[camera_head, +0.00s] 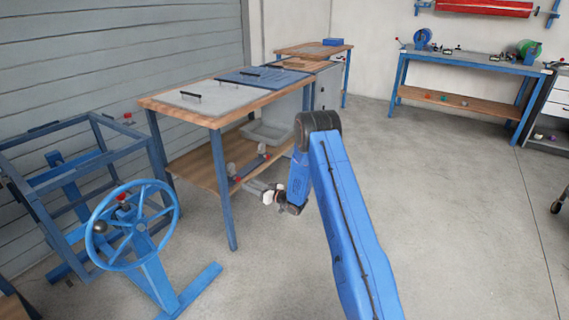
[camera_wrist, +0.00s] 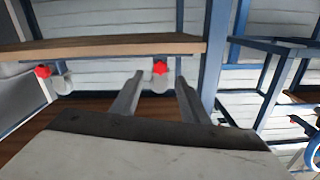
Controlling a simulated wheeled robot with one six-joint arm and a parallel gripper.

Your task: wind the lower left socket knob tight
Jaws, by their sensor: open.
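Two grey sockets with red knobs sit along a dark rail (camera_head: 250,167) over the bench's lower shelf. The left red knob (camera_head: 231,169) is nearer the blue frame; the other (camera_head: 262,154) is farther along. My gripper (camera_head: 252,186) reaches in at shelf height from the right, near the left knob. In the wrist view, my gripper (camera_wrist: 160,77) is open and empty. One red knob (camera_wrist: 160,67) and its grey socket (camera_wrist: 160,83) show between the fingertips, apparently just beyond them. The other red knob (camera_wrist: 43,71) is well to the left. Whether the fingers touch anything cannot be told.
The bench top (camera_head: 205,113) and its legs are close above and beside my gripper. The lower shelf (camera_head: 200,168) also holds a grey bin (camera_head: 268,134). A blue handwheel (camera_head: 135,225) and frame (camera_head: 60,170) stand left.

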